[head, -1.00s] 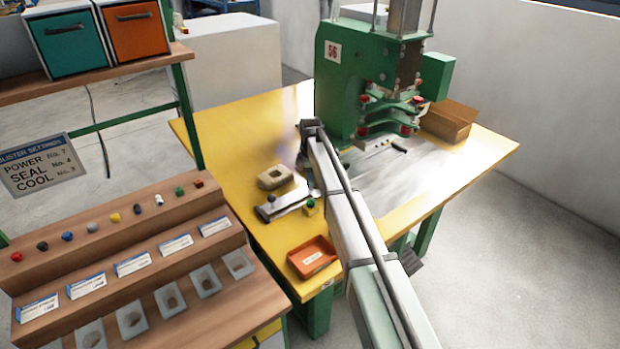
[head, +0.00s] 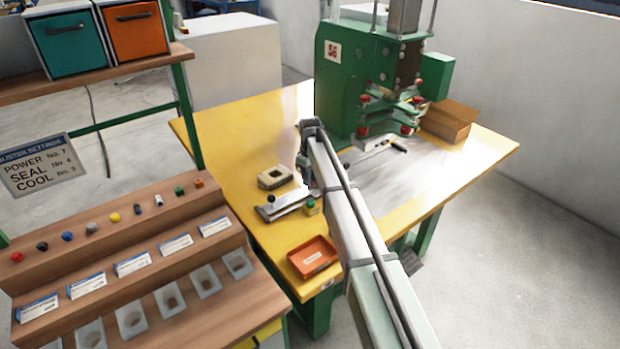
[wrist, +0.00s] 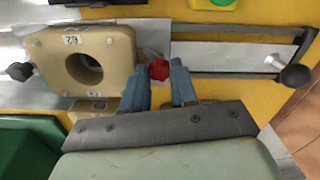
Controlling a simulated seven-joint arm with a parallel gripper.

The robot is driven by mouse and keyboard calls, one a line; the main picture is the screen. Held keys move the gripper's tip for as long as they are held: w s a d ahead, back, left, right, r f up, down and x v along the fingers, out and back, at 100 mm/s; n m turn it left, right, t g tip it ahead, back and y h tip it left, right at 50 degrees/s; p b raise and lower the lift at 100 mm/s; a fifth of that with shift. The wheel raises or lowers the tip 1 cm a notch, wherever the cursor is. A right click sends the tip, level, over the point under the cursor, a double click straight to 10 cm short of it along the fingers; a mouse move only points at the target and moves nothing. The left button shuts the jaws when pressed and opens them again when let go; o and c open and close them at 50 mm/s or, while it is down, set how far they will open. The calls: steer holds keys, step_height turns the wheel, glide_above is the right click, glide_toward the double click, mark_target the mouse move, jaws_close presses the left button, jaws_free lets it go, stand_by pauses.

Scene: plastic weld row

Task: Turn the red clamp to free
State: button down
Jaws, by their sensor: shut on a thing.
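The red clamp (wrist: 158,70) is a small red knob beside a tan block (wrist: 84,60) with a round hole, in the wrist view. My gripper (wrist: 160,82) has its two blue-grey fingers on either side of the knob and is shut on it. The tan block, marked 62, sits on a grey metal plate just left of the knob. In the head view my own arm hides the clamp and the fingertips.
A metal slide (head: 288,203) with a dark knob lies on the yellow table (head: 225,150). A pale block (head: 275,177), an orange tray (head: 312,257) and a green button (head: 311,207) are near it. The green press (head: 345,90) stands behind.

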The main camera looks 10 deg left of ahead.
steer(key=m, duration=0.4)
steer(key=shift+m, duration=2.6)
steer(key=c, duration=1.2)
jaws_free()
steer(key=shift+o, duration=0.2)
